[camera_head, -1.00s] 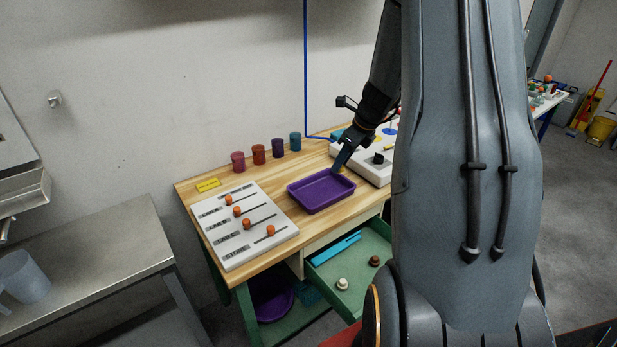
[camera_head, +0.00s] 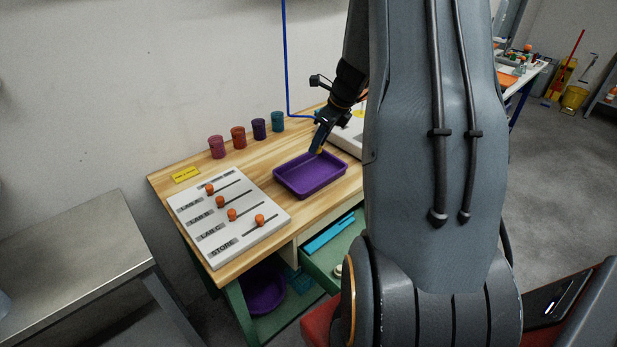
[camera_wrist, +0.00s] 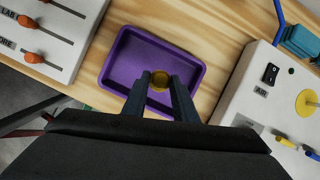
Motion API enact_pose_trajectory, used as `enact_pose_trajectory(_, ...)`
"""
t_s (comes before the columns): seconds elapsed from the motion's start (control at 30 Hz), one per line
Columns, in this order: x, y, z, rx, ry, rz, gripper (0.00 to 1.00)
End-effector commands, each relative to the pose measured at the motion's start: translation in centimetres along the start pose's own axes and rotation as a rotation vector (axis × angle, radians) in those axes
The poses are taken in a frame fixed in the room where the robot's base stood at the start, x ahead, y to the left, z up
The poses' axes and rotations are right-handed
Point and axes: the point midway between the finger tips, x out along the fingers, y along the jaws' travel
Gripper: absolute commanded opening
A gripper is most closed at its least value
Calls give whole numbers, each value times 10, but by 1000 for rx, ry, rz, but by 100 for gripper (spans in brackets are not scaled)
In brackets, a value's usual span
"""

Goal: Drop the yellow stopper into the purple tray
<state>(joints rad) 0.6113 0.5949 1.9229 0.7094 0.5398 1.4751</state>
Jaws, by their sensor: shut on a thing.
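The purple tray (camera_head: 288,183) lies on the wooden table, and its interior looks empty in the head view. It also shows in the wrist view (camera_wrist: 122,52). My gripper (camera_head: 318,148) is over the tray's far right part. In the wrist view my gripper (camera_wrist: 160,82) has its two dark fingers shut on the yellow stopper (camera_wrist: 160,77), which shows between the fingertips against the tray's interior. A bit of yellow stopper (camera_head: 320,151) shows at the fingertips in the head view. The height of the stopper above the tray floor cannot be told.
A white slider board (camera_head: 228,222) with orange knobs stands left of the tray. Several coloured cups (camera_head: 238,137) line the back. A white panel with a black switch (camera_wrist: 270,73) is to the right. An open green drawer (camera_head: 335,250) is below the table.

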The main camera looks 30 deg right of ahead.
Motion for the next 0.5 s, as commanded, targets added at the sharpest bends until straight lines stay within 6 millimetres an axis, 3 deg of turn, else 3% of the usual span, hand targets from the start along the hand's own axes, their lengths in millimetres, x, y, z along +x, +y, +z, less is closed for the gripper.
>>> enact_pose_trajectory(0.17, 14, -1, -6, 1, 0, -1, 5)
enact_pose_trajectory(0.5, 14, -1, -7, 1, 0, -1, 5)
